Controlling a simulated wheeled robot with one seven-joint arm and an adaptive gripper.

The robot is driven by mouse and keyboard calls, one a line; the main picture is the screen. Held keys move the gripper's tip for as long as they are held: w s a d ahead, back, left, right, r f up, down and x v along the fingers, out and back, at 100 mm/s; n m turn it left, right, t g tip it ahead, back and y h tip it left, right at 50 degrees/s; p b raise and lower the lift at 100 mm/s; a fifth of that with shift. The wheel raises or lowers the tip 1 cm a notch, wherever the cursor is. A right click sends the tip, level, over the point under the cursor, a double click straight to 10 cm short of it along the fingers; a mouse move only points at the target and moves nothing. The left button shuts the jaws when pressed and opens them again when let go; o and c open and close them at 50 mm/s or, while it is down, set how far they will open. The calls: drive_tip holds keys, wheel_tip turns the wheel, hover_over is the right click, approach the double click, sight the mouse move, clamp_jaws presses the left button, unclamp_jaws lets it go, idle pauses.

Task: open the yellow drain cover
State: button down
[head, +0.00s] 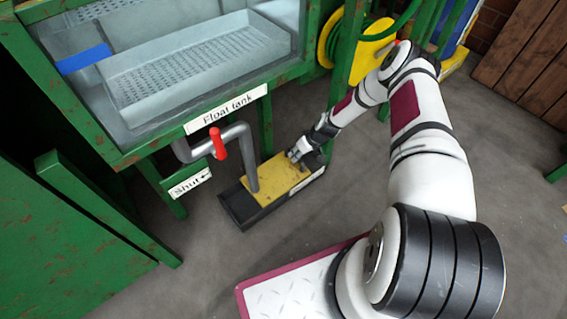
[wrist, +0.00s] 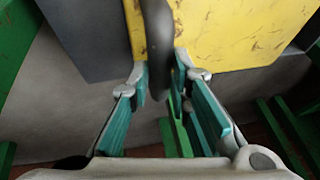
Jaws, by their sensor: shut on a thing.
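The yellow drain cover (head: 276,181) lies on a long black drain box on the floor below the float tank. It is scuffed and also shows at the top of the wrist view (wrist: 220,32). My gripper (head: 303,153) is at the cover's far right end. In the wrist view its teal fingers (wrist: 160,85) are closed on either side of a dark curved handle (wrist: 157,35) that stands in front of the yellow plate. How the handle joins the cover is hidden.
The black drain box (head: 240,208) shows its rim left of the cover. A grey pipe (head: 251,160) with a red valve handle (head: 218,144) comes down at the cover's left. The green-framed float tank (head: 130,150) stands above. Grey floor in front is clear.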

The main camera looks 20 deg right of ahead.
drive_tip(key=shift+w+d, duration=0.2)
drive_tip(key=shift+d, duration=0.35)
drive_tip(key=shift+w+d, duration=0.15)
drive_tip(key=shift+d, duration=0.35)
drive_tip(key=c, duration=1.5)
unclamp_jaws()
drive_tip(key=shift+r, duration=0.1)
drive_tip(key=v, duration=1.1)
drive_tip(key=shift+s+d+r, duration=0.15)
drive_tip(key=shift+s+r, duration=0.05)
drive_tip(key=shift+r, duration=0.15)
